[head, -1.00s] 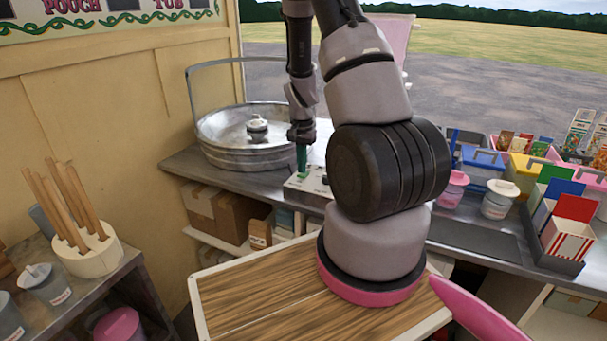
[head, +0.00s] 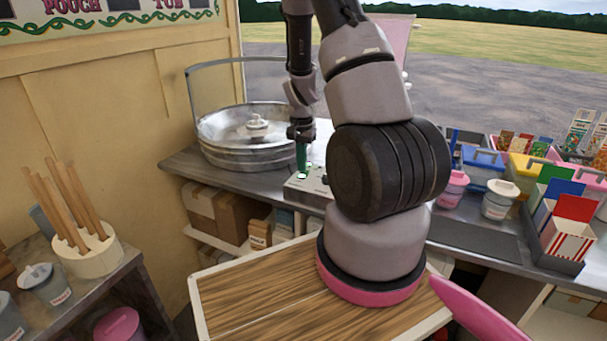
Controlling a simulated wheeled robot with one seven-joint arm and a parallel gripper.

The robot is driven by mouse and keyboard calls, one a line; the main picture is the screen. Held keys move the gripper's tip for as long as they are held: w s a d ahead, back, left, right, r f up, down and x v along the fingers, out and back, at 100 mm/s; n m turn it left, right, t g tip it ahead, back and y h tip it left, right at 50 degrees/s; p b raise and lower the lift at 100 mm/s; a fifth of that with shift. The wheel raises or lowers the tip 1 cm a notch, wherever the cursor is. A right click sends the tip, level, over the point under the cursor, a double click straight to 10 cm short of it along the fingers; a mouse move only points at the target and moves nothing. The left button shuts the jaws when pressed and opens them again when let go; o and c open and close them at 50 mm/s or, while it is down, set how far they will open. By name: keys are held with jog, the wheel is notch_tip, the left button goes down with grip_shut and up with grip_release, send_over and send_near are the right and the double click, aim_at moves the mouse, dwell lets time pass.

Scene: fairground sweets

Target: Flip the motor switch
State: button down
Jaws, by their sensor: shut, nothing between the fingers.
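A light grey control box (head: 309,187) sits on the metal counter, to the right of the candy-floss pan (head: 245,150). My gripper (head: 302,173) points down onto the left part of the box's top, with its green fingertips shut and empty. The fingertips are at or just above the box top; I cannot tell whether they touch. The motor switch itself is too small to make out, and the fingers and my arm hide parts of the box.
The metal counter (head: 470,235) runs right, with pink and white tubs (head: 499,199), a blue-lidded container (head: 482,160) and a rack of striped bags (head: 566,238). Wooden sticks in a round holder (head: 90,252) stand at left. The pan's handle arches up behind my gripper's left.

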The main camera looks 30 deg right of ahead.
jog(key=shift+r, duration=2.75)
notch_tip(320, 180, up, 11)
jog(key=n+t, duration=0.1)
jog(key=t, duration=0.1)
send_over(301, 176)
jog(key=s+a, duration=0.1)
jog(key=a, duration=0.3)
jog(key=s+a+r+n+t+y, duration=0.1)
jog(key=s+a+r, duration=0.1)
jog(key=r, duration=0.3)
jog(key=s+a+r+n+t, duration=0.1)
jog(key=s+a+r, duration=0.15)
jog(key=r, duration=0.25)
jog(key=s+a+r+n+t+y, duration=0.1)
jog(key=s+a+r+n+t, duration=0.2)
jog(key=s+r, duration=0.8)
jog(key=s+a, duration=0.1)
jog(key=s, duration=0.2)
jog(key=shift+s+a, duration=0.15)
jog(key=shift+a, duration=0.2)
jog(key=shift+r, duration=0.1)
